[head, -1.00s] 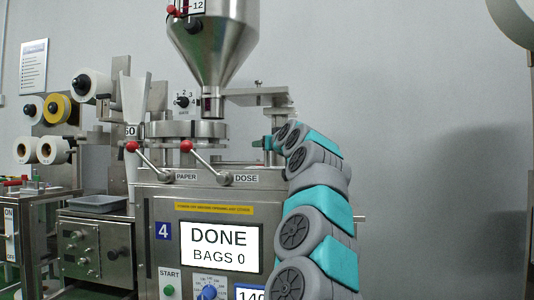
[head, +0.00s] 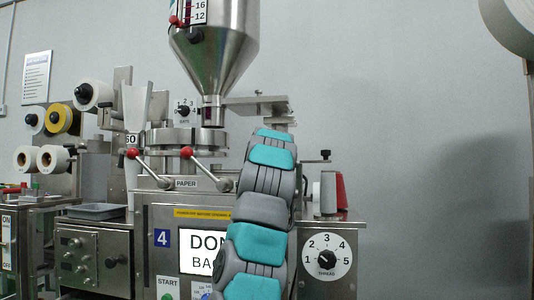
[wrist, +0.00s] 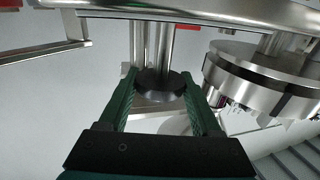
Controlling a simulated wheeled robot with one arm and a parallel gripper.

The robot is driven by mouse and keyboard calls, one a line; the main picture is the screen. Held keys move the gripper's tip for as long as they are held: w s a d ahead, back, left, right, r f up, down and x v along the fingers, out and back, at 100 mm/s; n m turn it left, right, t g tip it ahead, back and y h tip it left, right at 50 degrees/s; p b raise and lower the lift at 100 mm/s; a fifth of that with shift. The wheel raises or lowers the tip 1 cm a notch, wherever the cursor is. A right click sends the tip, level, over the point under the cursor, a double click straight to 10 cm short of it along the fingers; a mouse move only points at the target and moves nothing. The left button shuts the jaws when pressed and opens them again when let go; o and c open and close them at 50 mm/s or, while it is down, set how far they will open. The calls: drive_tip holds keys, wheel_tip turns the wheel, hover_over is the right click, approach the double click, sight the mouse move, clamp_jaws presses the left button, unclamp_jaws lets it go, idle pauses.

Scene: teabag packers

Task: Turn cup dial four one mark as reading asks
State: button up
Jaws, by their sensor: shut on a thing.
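Machine four, with its blue 4 plate (head: 162,238), stands in the middle of the head view. Its white screen (head: 196,252) is partly covered by my arm; the letters DON and BA show. In the wrist view a dark round knob (wrist: 160,84) sits below a shiny metal post, between the two green fingers of my gripper (wrist: 158,78). My gripper is shut on this knob, which appears to be the cup dial. No marks or pointer on it can be read. My gripper and the knob are hidden behind my arm in the head view.
A steel turntable (wrist: 262,72) is close at the right of my fingers in the wrist view. A steel hopper (head: 215,50) stands above the machine. Two red-knobbed levers, a small gate dial (head: 184,110) and a thread dial (head: 326,256) are nearby.

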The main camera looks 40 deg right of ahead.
drive_tip(key=shift+w+m+g+h, duration=0.15)
drive_tip(key=shift+m+g+h, duration=0.15)
drive_tip(key=shift+g+h, duration=0.15)
drive_tip(key=shift+r+m+g+h+p, duration=0.15)
drive_tip(key=shift+m+g+h+p, duration=0.55)
drive_tip(key=shift+p, duration=0.35)
drive_tip(key=shift+m+g+h+p, duration=0.45)
drive_tip(key=shift+m+h+p, duration=0.1)
drive_tip(key=shift+p, duration=0.3)
drive_tip(key=shift+m+g+h+p, duration=0.25)
drive_tip(key=shift+g+h+p, duration=0.05)
drive_tip(key=shift+g+p, duration=0.1)
drive_tip(key=o, duration=1.4)
drive_tip(key=shift+c, duration=0.2)
